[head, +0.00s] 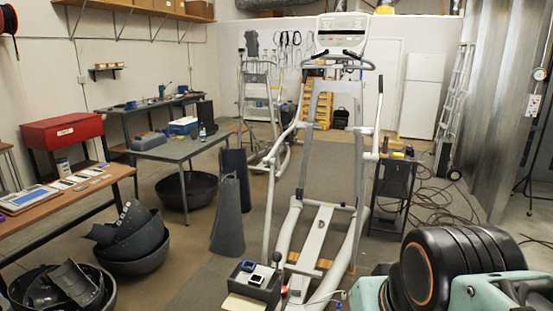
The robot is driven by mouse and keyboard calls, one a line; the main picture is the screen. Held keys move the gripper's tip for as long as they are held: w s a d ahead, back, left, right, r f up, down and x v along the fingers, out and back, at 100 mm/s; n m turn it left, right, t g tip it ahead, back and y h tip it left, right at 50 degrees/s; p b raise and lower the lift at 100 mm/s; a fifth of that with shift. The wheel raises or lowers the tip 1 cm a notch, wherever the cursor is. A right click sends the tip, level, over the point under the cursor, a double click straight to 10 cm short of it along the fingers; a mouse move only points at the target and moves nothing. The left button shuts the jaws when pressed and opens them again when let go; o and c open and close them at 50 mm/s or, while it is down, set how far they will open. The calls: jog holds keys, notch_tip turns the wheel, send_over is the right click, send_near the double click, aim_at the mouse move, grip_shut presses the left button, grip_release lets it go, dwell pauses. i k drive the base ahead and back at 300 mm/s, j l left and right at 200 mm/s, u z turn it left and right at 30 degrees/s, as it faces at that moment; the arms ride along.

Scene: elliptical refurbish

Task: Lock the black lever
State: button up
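I cannot make out a black lever for certain in the head view. A white-grey elliptical machine (326,215) stands upright in the middle, with a console (342,33) on top. Dark curved grips (353,55) sit just below the console, and two pale arm handles rise at its sides. Any small lever on the machine is too small to tell from here. My gripper is not in view.
A dark box (252,285) with small devices stands at the elliptical's front left. A small black cart (395,188) stands to its right, with cables on the floor (440,200) beyond. Dark bins (135,238) and a workbench (60,205) fill the left. A ladder (455,100) leans at right.

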aim_at(276, 257)
jog(key=i+l+u, duration=0.1)
jog(key=l, duration=0.35)
jog(key=i+l+u, duration=0.1)
jog(key=l, duration=0.4)
jog(key=i+l, duration=0.15)
jog(key=i+l+u, duration=0.15)
jog(key=l, duration=0.2)
